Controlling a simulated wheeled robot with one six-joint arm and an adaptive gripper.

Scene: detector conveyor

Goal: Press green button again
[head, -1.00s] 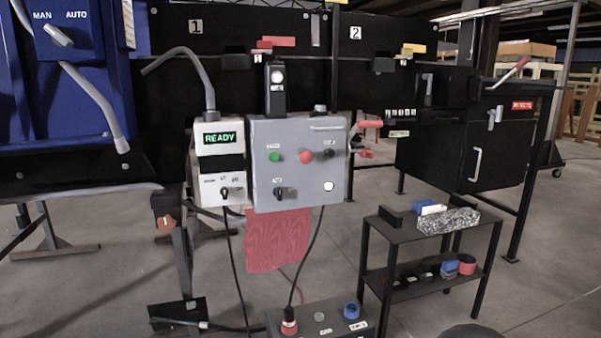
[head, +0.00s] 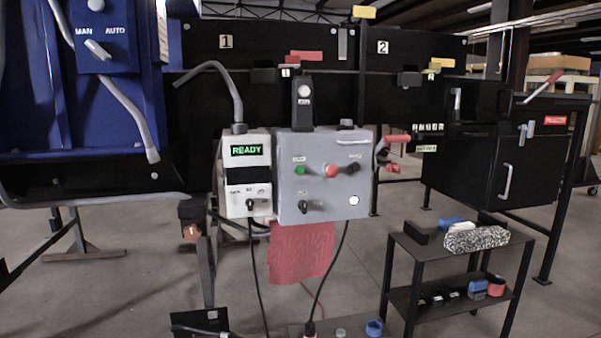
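The green button (head: 300,170) is on the upper left of the front of the grey control box (head: 324,200), left of a red button (head: 331,171) and a black knob (head: 352,168). A black switch (head: 304,206) sits below the green button, and a round white spot is at the lower right. Left of the box is a pale unit (head: 246,190) whose display reads READY in green (head: 246,150). My gripper is not in view, and nothing blocks the green button.
A two-shelf black stand (head: 430,255) with small items is at the right front. A blue panel marked MAN AUTO (head: 102,40) stands at the left. A red cloth (head: 301,250) and cables hang under the box. A black reject bin (head: 520,165) is farther right.

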